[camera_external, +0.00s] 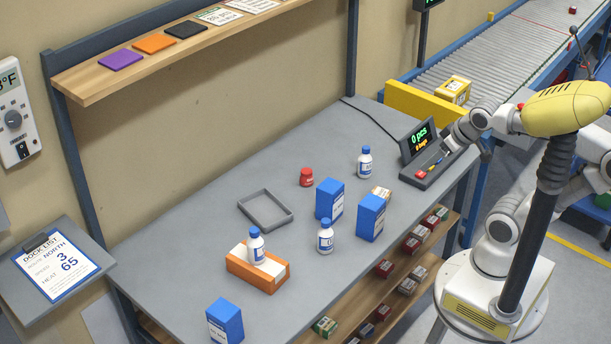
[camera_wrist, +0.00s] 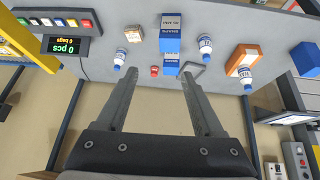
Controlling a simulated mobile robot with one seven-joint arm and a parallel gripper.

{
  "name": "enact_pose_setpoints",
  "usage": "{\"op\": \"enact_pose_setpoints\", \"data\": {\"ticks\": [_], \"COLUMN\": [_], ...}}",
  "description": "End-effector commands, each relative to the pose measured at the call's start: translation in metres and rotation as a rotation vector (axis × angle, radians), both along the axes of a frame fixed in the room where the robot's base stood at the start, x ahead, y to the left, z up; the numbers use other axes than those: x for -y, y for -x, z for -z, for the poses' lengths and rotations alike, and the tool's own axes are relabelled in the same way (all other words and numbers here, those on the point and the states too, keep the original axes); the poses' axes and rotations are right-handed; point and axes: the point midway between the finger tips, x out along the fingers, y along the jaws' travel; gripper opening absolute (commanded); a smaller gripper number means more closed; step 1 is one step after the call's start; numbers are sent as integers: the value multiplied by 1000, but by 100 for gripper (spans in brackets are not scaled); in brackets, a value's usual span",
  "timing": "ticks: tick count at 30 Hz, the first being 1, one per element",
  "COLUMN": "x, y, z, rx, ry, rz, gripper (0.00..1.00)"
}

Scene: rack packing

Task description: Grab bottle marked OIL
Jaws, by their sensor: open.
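Three white bottles with blue caps are in view; their label words are too small for me to read surely. One bottle (camera_external: 364,163) stands at the back near the display and shows in the wrist view (camera_wrist: 120,58). A second bottle (camera_external: 325,238) stands mid-table by the blue boxes, also in the wrist view (camera_wrist: 205,44). A third bottle (camera_external: 256,250) stands at an orange-and-white box and shows in the wrist view (camera_wrist: 246,76). My gripper (camera_wrist: 160,75) is open and empty, with its fingers apart from all the bottles.
Blue boxes (camera_external: 329,200) (camera_external: 370,218) (camera_external: 225,322) stand on the grey table (camera_external: 190,245). A red jar (camera_external: 306,177), an empty grey tray (camera_external: 265,222) and the orange-and-white box (camera_external: 262,278) are there too. A display console (camera_external: 418,139) is at the right end. A shelf (camera_external: 185,62) overhangs the back.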

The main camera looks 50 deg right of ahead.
Motion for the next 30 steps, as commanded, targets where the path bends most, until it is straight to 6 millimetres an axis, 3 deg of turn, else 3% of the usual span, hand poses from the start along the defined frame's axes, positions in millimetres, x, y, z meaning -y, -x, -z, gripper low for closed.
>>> {"op": "enact_pose_setpoints", "data": {"ticks": [1, 7, 13, 17, 21, 30], "x": [7, 32, 26, 6, -25, -86], "y": [-8, -53, -92, -111, -122, -116], "z": [21, 54, 80, 101, 131, 192], "rx": [34, 244, 451, 558, 630, 626], "ry": [23, 108, 117, 81, 12, -142], "rz": [17, 58, -1, -88, -216, -456], "gripper": [69, 69, 69, 69, 69, 69]}}
